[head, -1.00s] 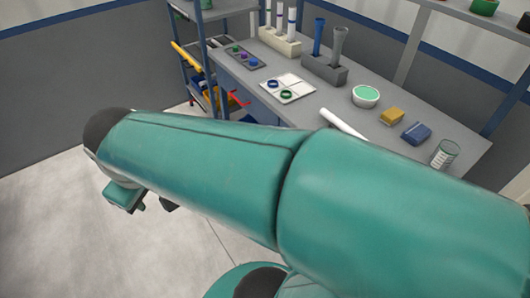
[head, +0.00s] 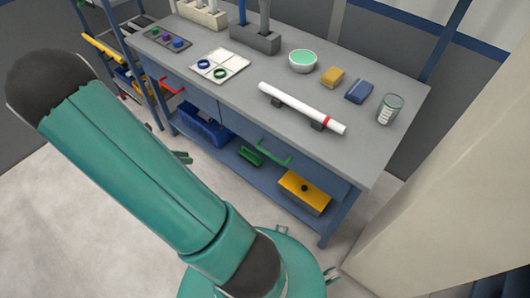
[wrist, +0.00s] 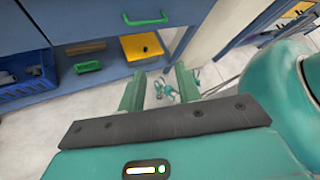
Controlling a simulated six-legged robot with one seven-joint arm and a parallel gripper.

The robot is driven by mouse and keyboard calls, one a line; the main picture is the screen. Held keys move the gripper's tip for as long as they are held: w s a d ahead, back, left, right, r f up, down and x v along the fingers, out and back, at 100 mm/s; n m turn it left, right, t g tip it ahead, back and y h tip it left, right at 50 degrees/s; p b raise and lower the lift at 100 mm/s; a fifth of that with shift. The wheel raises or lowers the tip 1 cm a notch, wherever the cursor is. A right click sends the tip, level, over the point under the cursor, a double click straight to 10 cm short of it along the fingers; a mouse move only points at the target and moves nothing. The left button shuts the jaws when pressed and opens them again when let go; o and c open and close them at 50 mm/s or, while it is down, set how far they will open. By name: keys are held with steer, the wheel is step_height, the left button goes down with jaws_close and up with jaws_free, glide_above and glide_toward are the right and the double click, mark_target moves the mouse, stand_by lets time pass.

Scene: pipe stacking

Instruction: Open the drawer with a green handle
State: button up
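The green handle (head: 272,153) is on the front of the right drawer (head: 309,162) under the grey worktop. The drawer looks shut. In the wrist view the green handle (wrist: 145,19) is at the top, on the blue-grey drawer front (wrist: 105,17). My gripper (wrist: 160,80) is in the lower middle of the wrist view, its two green fingers apart with nothing between them. It is below the handle in that picture and not touching it.
A red handle (head: 171,86) is on the left drawer. The lower shelf holds a blue crate (head: 205,130), a green item (head: 250,156) and a yellow box (head: 304,192). A white tube (head: 300,107) lies on the worktop (head: 375,150). A beige wall (head: 440,200) stands right.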

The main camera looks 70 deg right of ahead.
steer(key=s+d+f+n+g+h, duration=0.3)
steer(key=s+d+f+n+g, duration=0.25)
steer(key=f, duration=0.45)
steer(key=n+t+h, duration=0.1)
steer(key=n+h, duration=0.3)
steer(key=n, duration=0.4)
glide_toward(268, 155)
steer(key=x, duration=1)
steer(key=shift+d+f, duration=0.25)
steer(key=shift+d, duration=0.05)
steer(key=shift+w+m, duration=0.1)
steer(key=shift+m, duration=0.15)
jaws_close()
